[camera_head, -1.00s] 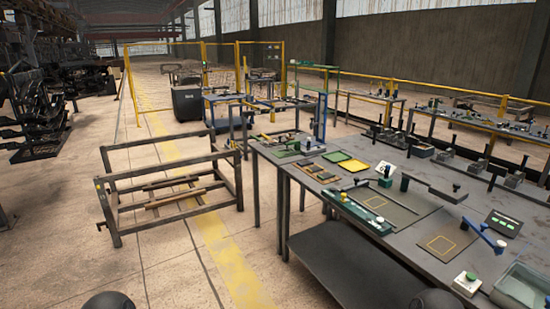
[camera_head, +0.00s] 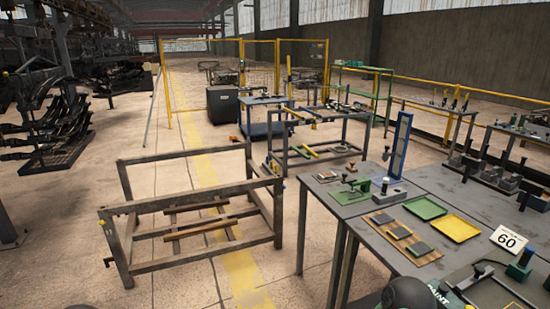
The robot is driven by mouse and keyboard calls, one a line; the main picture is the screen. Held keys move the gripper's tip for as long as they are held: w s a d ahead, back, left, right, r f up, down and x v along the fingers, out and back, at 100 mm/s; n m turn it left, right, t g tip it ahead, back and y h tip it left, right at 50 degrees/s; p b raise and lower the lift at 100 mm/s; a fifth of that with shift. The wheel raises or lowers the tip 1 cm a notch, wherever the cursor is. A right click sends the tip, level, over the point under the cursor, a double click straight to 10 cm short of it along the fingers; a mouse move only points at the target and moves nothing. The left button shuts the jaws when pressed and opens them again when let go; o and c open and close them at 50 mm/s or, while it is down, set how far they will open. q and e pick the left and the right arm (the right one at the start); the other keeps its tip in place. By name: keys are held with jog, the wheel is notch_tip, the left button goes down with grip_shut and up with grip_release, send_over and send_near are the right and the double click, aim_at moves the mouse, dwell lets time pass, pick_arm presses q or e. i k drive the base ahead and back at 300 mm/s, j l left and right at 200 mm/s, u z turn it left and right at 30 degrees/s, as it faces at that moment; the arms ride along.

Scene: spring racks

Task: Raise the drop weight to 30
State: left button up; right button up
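Neither of my grippers shows. A dark rounded part at the bottom edge seems to be mine.
The grey workbench (camera_head: 338,215) fills the right side, with a green tray (camera_head: 425,208), a yellow tray (camera_head: 457,228) and a wooden board with dark pads (camera_head: 405,236). A low metal rack frame (camera_head: 195,228) stands on the floor at left. Floor (camera_head: 308,285) between them is clear.

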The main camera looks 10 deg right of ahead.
aim_at(386, 154)
jog(key=i+j+z, duration=0.1)
jog(key=i+z, duration=0.3)
jog(key=i+j+z, duration=0.25)
jog(key=i+z, duration=0.15)
jog(key=i, duration=0.15)
jog(key=i+j+z, duration=0.35)
jog(key=i+j, duration=0.05)
jog(key=i, duration=0.05)
